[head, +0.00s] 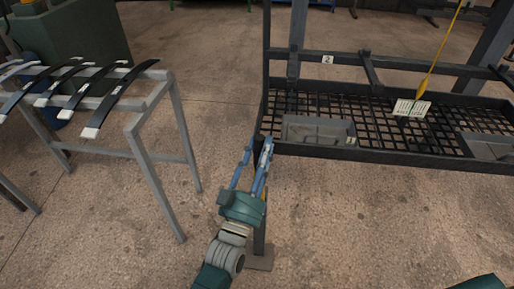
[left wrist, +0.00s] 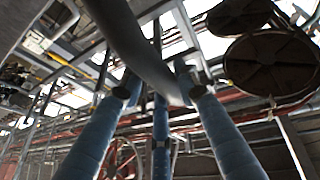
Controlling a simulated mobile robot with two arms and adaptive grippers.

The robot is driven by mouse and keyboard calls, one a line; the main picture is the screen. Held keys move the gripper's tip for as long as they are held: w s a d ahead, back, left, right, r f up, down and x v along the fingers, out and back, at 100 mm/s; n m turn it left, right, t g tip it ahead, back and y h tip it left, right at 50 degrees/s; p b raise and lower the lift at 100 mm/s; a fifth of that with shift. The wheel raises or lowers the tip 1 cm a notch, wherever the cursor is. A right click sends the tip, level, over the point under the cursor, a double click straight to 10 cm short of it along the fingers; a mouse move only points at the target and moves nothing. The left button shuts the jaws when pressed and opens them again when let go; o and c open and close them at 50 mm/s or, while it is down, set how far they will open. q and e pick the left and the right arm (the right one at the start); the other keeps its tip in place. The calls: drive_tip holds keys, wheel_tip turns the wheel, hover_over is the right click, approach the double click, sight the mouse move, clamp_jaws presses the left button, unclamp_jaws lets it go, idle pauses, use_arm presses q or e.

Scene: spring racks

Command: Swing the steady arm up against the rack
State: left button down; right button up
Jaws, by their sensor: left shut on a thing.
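The rack (head: 400,156) is a dark metal frame with a mesh shelf, right of centre in the head view. My left gripper (head: 258,143) is at the rack's front left corner, its blue fingers pointing up. In the left wrist view the fingers (left wrist: 158,86) are closed around a smooth, curved grey bar (left wrist: 150,62), which looks like the steady arm. The bar runs from the fingertips to the top left. In the head view the gripper hides most of what it holds, so the arm's angle to the rack cannot be told.
A grey metal stand (head: 150,118) with several black, white-tipped strips stands at the left. Grey trays (head: 318,130) and a label card (head: 411,108) are on the rack's shelf. A yellow-tipped line hangs above the card. Speckled floor between stand and rack is clear.

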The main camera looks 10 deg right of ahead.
use_arm(q)
drive_tip(key=shift+s+d+f, duration=0.15)
drive_tip(key=shift+d+f, duration=0.05)
drive_tip(key=shift+d, duration=0.05)
drive_tip(key=c, duration=1.4)
unclamp_jaws()
drive_tip(key=shift+o, duration=0.9)
drive_tip(key=shift+d, duration=0.2)
drive_tip(key=shift+a, duration=0.15)
drive_tip(key=shift+s+a+f, duration=0.1)
drive_tip(key=shift+s+a, duration=0.1)
drive_tip(key=shift+s, duration=0.05)
drive_tip(key=v, duration=1.1)
drive_tip(key=shift+s, duration=0.15)
